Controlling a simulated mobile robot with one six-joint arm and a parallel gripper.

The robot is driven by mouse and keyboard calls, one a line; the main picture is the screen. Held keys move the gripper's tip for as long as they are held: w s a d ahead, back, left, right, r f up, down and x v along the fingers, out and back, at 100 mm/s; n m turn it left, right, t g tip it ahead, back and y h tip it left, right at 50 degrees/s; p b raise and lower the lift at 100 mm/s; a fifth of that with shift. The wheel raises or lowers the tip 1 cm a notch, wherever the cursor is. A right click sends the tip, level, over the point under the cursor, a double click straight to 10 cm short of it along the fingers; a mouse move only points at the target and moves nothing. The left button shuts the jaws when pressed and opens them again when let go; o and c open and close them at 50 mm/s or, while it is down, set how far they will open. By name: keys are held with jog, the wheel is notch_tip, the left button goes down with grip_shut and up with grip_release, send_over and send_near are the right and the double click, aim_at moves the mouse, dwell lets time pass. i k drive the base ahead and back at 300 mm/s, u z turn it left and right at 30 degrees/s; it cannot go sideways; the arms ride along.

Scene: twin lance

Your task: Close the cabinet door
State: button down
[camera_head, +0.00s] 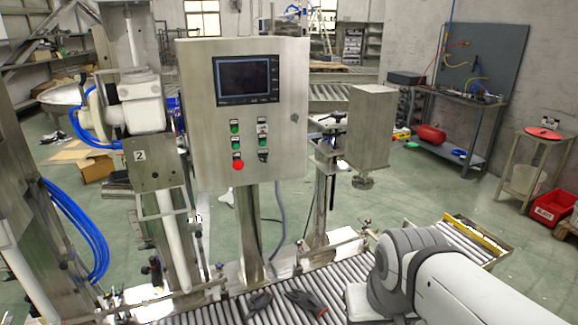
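The cabinet (202,140) is a stainless steel box on a metal post, left of the picture's centre. Its front panel carries a dark screen (246,79), green buttons, a rotary switch and a red button (238,164). A small lock shows near the right edge of the front. I cannot tell whether the door is flush or ajar, and the inside is hidden. My white and grey arm reaches in from the lower right, below and apart from the cabinet. My gripper is not in view.
A roller conveyor (451,239) runs along the front, with two dark glove-like shapes (305,303) on its rollers. A hanging steel box (371,128) stands right of the cabinet. A numbered machine (155,166) with blue hoses stands left. Green floor is open behind.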

aim_at(212, 141)
jog(key=u, duration=0.05)
jog(key=i, duration=1)
jog(key=u, duration=0.05)
